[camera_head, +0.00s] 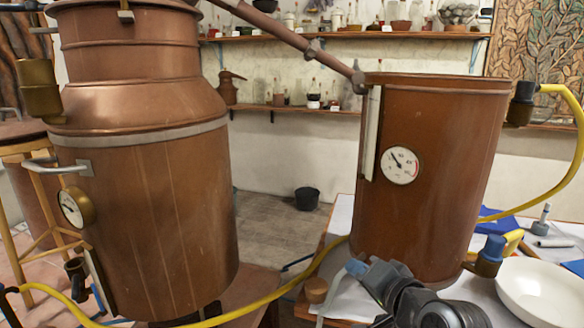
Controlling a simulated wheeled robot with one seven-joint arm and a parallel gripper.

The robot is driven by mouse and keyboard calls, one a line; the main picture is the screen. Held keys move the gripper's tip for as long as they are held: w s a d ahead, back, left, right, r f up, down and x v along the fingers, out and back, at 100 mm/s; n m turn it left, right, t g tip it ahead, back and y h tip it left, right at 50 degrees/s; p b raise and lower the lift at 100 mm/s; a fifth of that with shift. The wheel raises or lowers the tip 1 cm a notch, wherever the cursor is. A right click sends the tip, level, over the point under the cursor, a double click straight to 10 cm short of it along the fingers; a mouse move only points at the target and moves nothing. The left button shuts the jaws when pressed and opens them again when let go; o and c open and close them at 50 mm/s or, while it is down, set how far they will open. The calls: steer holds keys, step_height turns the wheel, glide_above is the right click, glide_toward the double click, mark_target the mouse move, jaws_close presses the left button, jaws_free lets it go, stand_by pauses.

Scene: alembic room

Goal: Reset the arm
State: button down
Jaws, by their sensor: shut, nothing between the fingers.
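My gripper (380,275) is at the bottom of the head view, right of centre, dark grey and shut with nothing held. It overlaps the lower front of the copper cylinder (430,170).
A large copper still (170,200) stands at left, joined by a sloping pipe (290,40) to the cylinder. A yellow hose (270,298) crosses low in front. A white bowl (545,292) sits on the table at right. A black bucket (307,198) stands on the floor behind.

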steer(key=s+d+f+n+h, duration=0.15)
steer(key=s+f, duration=0.25)
steer(key=s, duration=0.5)
steer(key=s+d+f+t+h, duration=0.1)
steer(key=s+d+f, duration=0.25)
steer(key=s, duration=0.45)
steer(key=s+d+f+h, duration=0.2)
steer(key=s+f, duration=0.3)
steer(key=s, duration=0.4)
steer(key=s+d+r+n, duration=0.1)
steer(key=s+r, duration=0.4)
steer(key=s, duration=0.6)
steer(key=s+r+n+h, duration=0.1)
steer(key=s+r+n, duration=0.3)
steer(key=s, duration=0.8)
steer(key=shift+d+r+t, duration=0.3)
steer(key=shift+d+r, duration=0.1)
steer(key=shift+r, duration=0.15)
steer(key=shift+s, duration=0.1)
